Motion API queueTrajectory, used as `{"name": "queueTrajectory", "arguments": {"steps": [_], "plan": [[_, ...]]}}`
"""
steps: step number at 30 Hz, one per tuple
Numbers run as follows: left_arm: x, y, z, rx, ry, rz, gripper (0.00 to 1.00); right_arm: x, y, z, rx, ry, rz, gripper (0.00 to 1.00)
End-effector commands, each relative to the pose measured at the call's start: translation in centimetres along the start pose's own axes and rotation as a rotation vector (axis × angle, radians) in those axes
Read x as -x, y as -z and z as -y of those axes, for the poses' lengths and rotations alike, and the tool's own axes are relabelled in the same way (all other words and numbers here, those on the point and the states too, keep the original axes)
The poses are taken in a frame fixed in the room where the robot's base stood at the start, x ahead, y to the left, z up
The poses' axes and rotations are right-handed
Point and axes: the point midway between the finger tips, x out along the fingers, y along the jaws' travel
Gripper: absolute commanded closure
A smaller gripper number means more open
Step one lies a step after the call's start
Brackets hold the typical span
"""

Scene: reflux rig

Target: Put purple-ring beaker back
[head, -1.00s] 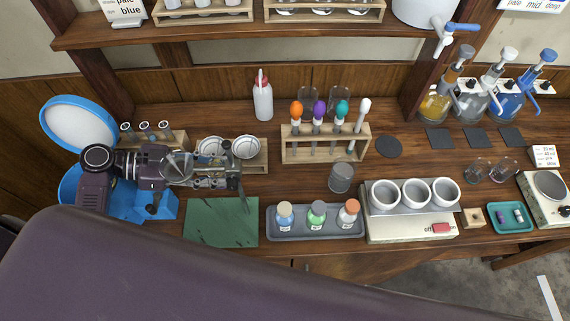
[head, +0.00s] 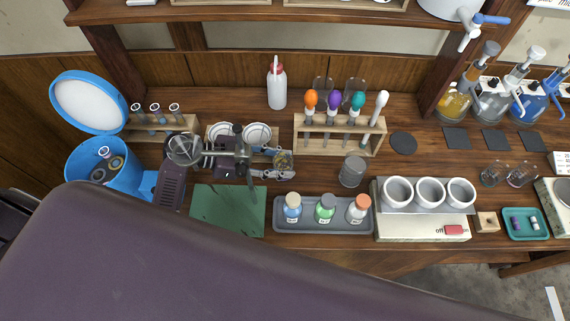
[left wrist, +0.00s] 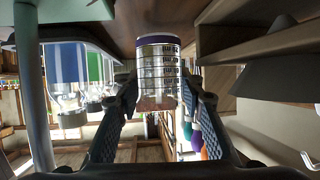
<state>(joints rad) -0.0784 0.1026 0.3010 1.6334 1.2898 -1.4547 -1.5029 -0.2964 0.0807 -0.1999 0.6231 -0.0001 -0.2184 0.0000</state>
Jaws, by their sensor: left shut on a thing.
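The purple-ring beaker (left wrist: 158,75) is clear with dark markings and a purple band at one end. It sits between the two fingers of my left gripper (left wrist: 158,92) in the left wrist view. In the head view the left gripper (head: 270,170) is shut on this small clear beaker (head: 284,160). It is held left of the wooden test-tube rack and above the tray of bottles, in front of two white dishes (head: 257,134). The purple band is hard to make out there. My right gripper is not in view.
The wooden rack (head: 340,150) holds orange, purple, teal and white-topped items; clear glassware (head: 355,88) stands behind it. Two glass beakers (head: 520,173) stand far right. A blue bin (head: 100,165) is open.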

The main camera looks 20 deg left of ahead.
Motion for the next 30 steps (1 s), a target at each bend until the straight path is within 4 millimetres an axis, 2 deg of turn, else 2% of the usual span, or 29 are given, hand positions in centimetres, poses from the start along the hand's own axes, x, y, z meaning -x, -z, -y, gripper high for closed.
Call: {"name": "queueTrajectory", "arguments": {"steps": [1,3,10,15,16,20,30], "plan": [[-0.85,-0.55,-0.03,0.002,-0.001,-0.003,0.93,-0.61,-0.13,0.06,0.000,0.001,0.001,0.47],[-1.33,-0.69,-0.05,0.001,-0.001,-0.002,0.93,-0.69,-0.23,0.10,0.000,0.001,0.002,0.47],[-1.26,-0.66,-0.03,0.001,0.000,0.000,0.93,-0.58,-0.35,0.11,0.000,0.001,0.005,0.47],[-1.44,-1.15,-0.04,0.001,-0.001,0.000,0.93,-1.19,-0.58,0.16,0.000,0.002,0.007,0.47],[-1.37,-0.97,-0.03,0.001,0.000,0.000,0.61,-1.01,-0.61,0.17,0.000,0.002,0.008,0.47],[-1.35,-0.95,-0.04,0.001,0.000,0.000,0.47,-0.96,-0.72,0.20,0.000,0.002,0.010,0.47],[-1.20,-0.56,0.01,0.001,0.001,0.000,0.47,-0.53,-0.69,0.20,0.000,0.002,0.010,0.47]]}}
